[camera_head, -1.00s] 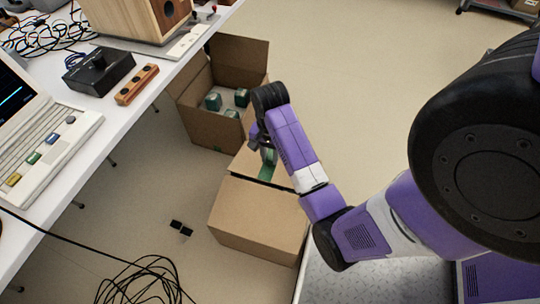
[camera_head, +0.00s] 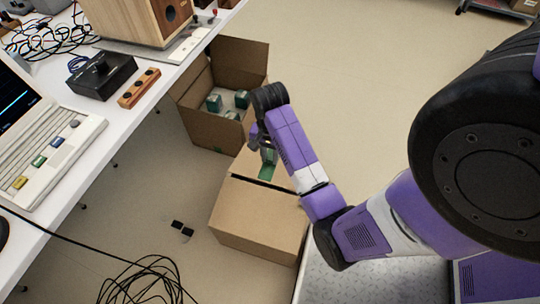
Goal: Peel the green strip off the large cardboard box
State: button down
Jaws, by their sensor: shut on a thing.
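The large cardboard box (camera_head: 258,217) stands closed on the floor in the lower middle of the head view. The green strip (camera_head: 267,172) shows on its top, partly hidden by my wrist. My gripper (camera_head: 268,157) points down over the box top, right at the strip, and is shut on the strip. The fingertips are small and partly covered by my arm, so how much of the strip is lifted cannot be seen.
An open cardboard box (camera_head: 206,128) with several green items stands just behind. The white table (camera_head: 100,157) on the left holds a laptop-like device (camera_head: 45,140), a black box (camera_head: 101,75) and a wooden speaker (camera_head: 140,18). Black cables (camera_head: 145,280) lie on the floor at the lower left.

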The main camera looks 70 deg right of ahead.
aim_at(270, 159)
jog(key=shift+r+p, duration=0.7)
jog(key=shift+p, duration=0.2)
notch_tip(270, 159, up, 8)
jog(key=p, duration=0.9)
jog(key=shift+p, duration=0.3)
dwell(0.5)
